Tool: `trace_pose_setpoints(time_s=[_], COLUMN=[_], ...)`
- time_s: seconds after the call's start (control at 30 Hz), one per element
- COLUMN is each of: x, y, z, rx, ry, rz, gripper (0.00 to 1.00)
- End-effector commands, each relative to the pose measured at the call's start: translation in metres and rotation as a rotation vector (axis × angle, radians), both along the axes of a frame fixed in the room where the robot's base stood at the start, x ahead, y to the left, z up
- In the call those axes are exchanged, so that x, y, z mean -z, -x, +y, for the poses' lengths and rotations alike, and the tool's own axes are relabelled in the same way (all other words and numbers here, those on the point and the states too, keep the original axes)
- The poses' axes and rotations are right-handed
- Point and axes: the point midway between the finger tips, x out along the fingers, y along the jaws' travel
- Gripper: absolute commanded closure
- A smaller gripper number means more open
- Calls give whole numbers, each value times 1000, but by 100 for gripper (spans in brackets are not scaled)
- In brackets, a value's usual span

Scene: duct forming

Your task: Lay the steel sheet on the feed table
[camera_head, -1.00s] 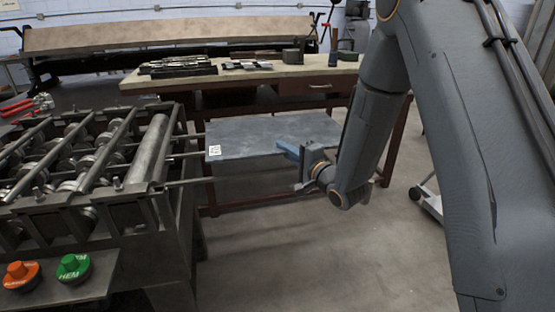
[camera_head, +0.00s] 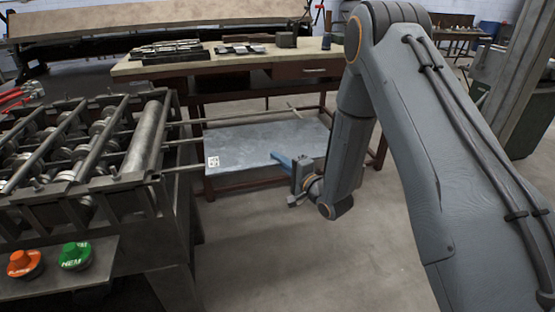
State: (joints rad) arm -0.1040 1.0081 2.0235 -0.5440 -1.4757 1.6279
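The steel sheet (camera_head: 245,147) is a flat blue-grey rectangle with a small white label at its left corner. It lies about level to the right of the roll-forming machine (camera_head: 95,150). My gripper (camera_head: 281,161) is at the sheet's near right edge, with a blue finger over its top face; it looks shut on that edge. The lower finger is hidden. The feed table's thin rods (camera_head: 184,142) reach right from the machine. The far rod shows beyond the sheet, and the nearer rods pass out of sight at its left edge. I cannot tell whether the sheet touches them.
An orange button (camera_head: 24,262) and a green HEM button (camera_head: 75,256) sit on the machine's front panel. A workbench (camera_head: 230,62) with tooling stands behind the sheet. Open floor (camera_head: 270,245) lies in front.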

Motion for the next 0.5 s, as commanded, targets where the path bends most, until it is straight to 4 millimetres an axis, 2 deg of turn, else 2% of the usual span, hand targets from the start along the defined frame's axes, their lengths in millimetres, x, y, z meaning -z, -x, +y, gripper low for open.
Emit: trace_pose_setpoints(time_s=[0.5], x=[7], y=[-1], z=[0], rx=[0], ry=[-1], rz=[-4], gripper=[100])
